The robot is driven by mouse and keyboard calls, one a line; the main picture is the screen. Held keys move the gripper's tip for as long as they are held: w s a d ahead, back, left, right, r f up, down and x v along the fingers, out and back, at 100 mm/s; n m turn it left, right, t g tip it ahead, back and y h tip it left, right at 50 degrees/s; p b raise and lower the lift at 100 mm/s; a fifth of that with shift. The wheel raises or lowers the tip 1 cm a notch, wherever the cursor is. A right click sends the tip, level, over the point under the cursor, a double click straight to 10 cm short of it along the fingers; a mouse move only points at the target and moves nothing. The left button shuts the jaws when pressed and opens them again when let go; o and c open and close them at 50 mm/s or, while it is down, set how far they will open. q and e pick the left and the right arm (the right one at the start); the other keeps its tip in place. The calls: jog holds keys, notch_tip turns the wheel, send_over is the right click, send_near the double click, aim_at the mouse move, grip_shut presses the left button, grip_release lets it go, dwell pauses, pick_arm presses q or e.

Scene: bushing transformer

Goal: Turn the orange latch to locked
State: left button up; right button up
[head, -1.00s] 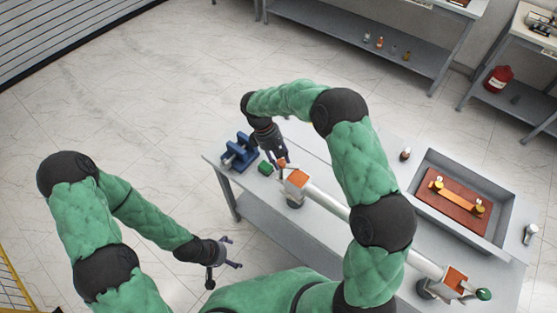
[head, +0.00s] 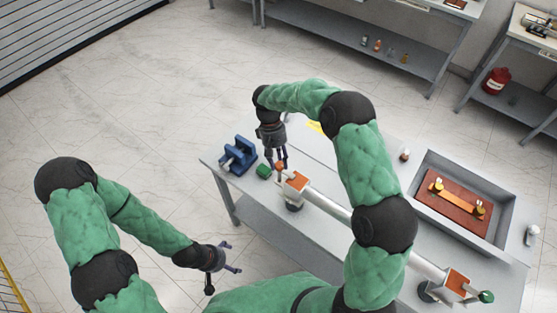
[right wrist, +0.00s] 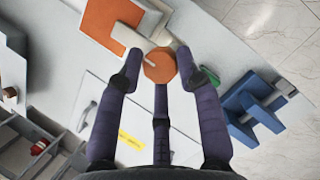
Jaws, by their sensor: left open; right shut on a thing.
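An orange faceted knob (head: 280,166), which looks like the latch, stands at the near-left end of a white-and-orange fixture (head: 292,188) on the grey table. In the right wrist view the knob (right wrist: 159,66) sits between my right gripper's dark fingers, beside a flat orange panel (right wrist: 110,22). My right gripper (head: 279,163) points down and is shut on the knob; its fingertips also show in the right wrist view (right wrist: 160,76). My left gripper (head: 236,257) is open and empty, off the table's near side. I cannot read the latch's lock state.
A blue vise-like block (head: 238,154) and a green piece (head: 263,171) lie left of the knob. A long white tube runs to a second orange-topped fixture (head: 456,281). A grey tray (head: 507,222) holds a brown board with an orange bar. Floor beside the left gripper is clear.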

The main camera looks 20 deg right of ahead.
jog(key=shift+s+f, duration=0.2)
jog(key=shift+s, duration=0.1)
jog(key=o, duration=1.1)
jog(key=shift+a+r, duration=0.1)
jog(key=shift+r, duration=0.05)
jog(key=shift+w+r, duration=0.3)
jog(key=shift+r, duration=0.15)
jog(key=v, duration=1.1)
